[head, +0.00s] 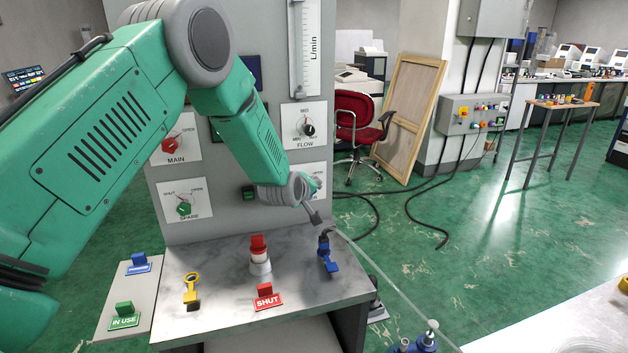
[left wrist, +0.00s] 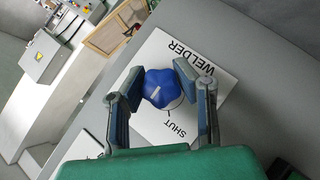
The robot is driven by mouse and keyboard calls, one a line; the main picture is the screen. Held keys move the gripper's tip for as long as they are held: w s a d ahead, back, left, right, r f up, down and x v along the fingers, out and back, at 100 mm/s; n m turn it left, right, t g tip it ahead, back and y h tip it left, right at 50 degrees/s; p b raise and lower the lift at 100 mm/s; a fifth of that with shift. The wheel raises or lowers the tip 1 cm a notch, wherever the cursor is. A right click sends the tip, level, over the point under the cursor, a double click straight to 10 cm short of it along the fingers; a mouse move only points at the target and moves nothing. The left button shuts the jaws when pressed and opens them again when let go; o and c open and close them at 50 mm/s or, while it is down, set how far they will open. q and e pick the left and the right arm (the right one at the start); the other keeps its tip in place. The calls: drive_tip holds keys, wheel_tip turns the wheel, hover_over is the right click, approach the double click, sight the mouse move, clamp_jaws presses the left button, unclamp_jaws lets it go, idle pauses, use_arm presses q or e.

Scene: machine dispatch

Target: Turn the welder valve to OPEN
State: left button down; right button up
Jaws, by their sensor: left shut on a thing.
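The welder valve is a blue lobed knob (left wrist: 163,88) with a white pointer mark, on a white plate (left wrist: 215,92) lettered WELDER and SHUT. OPEN cannot be read there. My left gripper (left wrist: 160,84) has a finger on each side of the knob and is shut on it. My right gripper is not in view.
The grey panel also carries MAIN (head: 171,146), SPARE (head: 184,208) and FLOW (head: 308,129) knobs close to my arm. The metal bench (head: 215,290) below holds a red SHUT tag (head: 265,299), a red-topped piece (head: 259,250), a yellow tag (head: 191,288) and a blue one (head: 326,254).

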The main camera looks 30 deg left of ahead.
use_arm(q)
drive_tip(key=g+p, duration=0.1)
drive_tip(key=r+m+g+y+p, duration=0.1)
drive_tip(key=p, duration=0.1)
drive_tip(key=shift+w+a+m, duration=0.1)
drive_tip(key=shift+w+m, duration=0.1)
drive_tip(key=shift+m, duration=0.1)
drive_tip(key=shift+f+m+g+y+p, duration=0.1)
drive_tip(key=shift+m+g+y+p, duration=0.6)
drive_tip(key=shift+g+y+p, duration=0.35)
drive_tip(key=shift+m+g+y+p, duration=0.35)
drive_tip(key=shift+m+g+p, duration=0.2)
drive_tip(key=shift+g, duration=0.1)
drive_tip(key=shift+a, duration=0.1)
drive_tip(key=c, duration=1.2)
unclamp_jaws()
drive_tip(key=shift+o, duration=0.2)
drive_tip(key=shift+s+f, duration=0.1)
drive_tip(key=shift+f, duration=0.1)
drive_tip(key=v, duration=0.7)
drive_tip(key=shift+d+r, duration=0.15)
drive_tip(key=shift+d, duration=0.15)
